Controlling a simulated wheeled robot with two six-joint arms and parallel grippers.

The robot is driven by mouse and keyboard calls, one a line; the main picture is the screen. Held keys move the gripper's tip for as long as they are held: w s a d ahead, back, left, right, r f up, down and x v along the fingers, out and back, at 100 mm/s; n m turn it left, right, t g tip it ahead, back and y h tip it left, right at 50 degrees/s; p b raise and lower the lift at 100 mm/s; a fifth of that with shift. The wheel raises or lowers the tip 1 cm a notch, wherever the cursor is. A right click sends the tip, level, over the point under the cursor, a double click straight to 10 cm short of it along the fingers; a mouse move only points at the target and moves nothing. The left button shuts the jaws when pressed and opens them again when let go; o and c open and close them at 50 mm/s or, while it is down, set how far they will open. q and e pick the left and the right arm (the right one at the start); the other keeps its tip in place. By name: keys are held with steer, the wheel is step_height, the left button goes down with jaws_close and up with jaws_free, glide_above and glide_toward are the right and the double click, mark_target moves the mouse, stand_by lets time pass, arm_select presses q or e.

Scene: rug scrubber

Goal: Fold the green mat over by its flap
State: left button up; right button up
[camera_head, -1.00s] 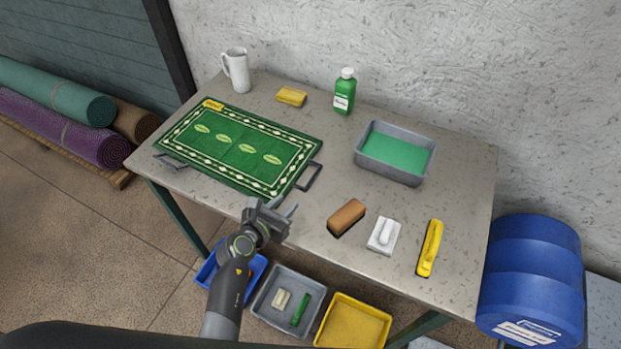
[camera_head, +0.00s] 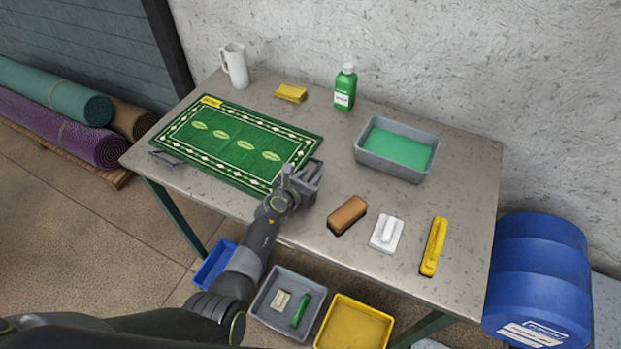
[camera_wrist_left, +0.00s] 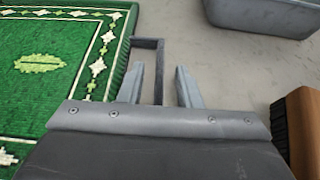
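The green mat (camera_head: 232,142) lies flat on the table, with a cream patterned border and leaf shapes; part of it shows in the wrist view (camera_wrist_left: 55,50). A yellow tag (camera_head: 211,101) sits at its far left corner. A grey bar handle (camera_head: 166,158) sticks out at its left end, and another grey handle (camera_wrist_left: 160,60) at its right end. My left gripper (camera_head: 302,172) is open at the right end of the mat. In the wrist view its fingers (camera_wrist_left: 160,70) stand apart, with the handle's outer bar showing between them. My right gripper is not in view.
Right of the gripper lie a brown brush (camera_head: 347,215), a white scrubber (camera_head: 386,233) and a yellow brush (camera_head: 433,247). A grey basin (camera_head: 364,163) with green liquid, a green bottle (camera_head: 345,88), a yellow sponge (camera_head: 291,92) and a white jug (camera_head: 235,66) stand behind. Bins sit below the front edge.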

arm_select(q)
steer(key=shift+w+d+f, duration=0.25)
steer(key=shift+w, duration=0.35)
jaws_close()
